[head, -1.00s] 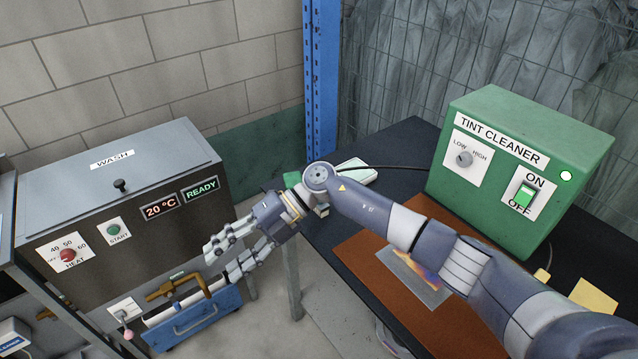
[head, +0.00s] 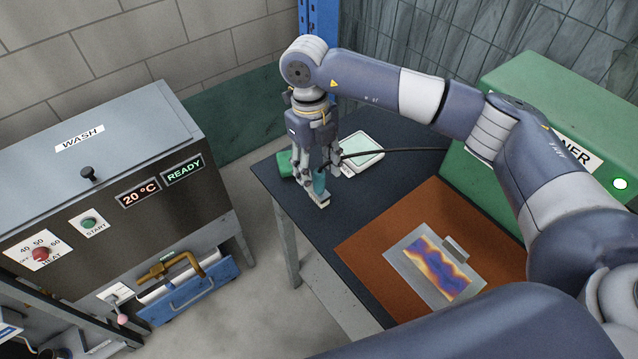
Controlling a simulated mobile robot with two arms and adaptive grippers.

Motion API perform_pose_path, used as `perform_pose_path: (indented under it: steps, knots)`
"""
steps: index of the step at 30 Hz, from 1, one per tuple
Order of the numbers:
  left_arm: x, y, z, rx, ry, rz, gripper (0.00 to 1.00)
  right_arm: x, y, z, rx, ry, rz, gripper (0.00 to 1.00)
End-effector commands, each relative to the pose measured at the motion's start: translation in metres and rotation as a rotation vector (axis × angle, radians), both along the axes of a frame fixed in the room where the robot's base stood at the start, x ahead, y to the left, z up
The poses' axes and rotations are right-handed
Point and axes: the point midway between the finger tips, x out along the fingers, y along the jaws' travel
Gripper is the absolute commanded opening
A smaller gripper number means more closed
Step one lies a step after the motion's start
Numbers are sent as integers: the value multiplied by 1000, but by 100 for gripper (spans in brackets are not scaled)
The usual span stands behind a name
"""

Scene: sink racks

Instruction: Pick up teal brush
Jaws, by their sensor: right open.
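The teal brush (head: 319,184) stands upright near the left end of the dark table, with its pale bristle end (head: 319,201) down. A black cable runs from it to the right. My right gripper (head: 320,172) points down over the brush, with its open fingers on either side of the handle. The gripper hides the upper part of the brush. I cannot tell whether the fingers touch it. My left gripper is not in view.
A white tray-like device (head: 362,151) and a small green object (head: 284,164) sit close to the brush. A brown mat (head: 372,236) with a colourful plate (head: 437,264) lies nearer. The green tint cleaner (head: 545,90) stands right, the wash unit (head: 90,150) left.

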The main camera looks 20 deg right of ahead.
Motion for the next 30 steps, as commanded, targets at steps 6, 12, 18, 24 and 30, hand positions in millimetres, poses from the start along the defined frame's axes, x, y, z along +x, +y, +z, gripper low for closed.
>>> perform_pose_path:
  steps: [6, 12, 18, 24, 30]
  knots:
    - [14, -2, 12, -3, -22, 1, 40, -1, -2, -16, 1, 3, -2, 48]
    - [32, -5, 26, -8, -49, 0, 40, -2, -5, -46, 2, 3, 0, 48]
    - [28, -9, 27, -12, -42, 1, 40, -3, -5, -59, 2, 0, 1, 48]
    - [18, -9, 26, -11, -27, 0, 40, -2, -5, -59, 3, -1, 1, 39]
    - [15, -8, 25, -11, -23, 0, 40, -2, -5, -59, 3, -1, 1, 1]
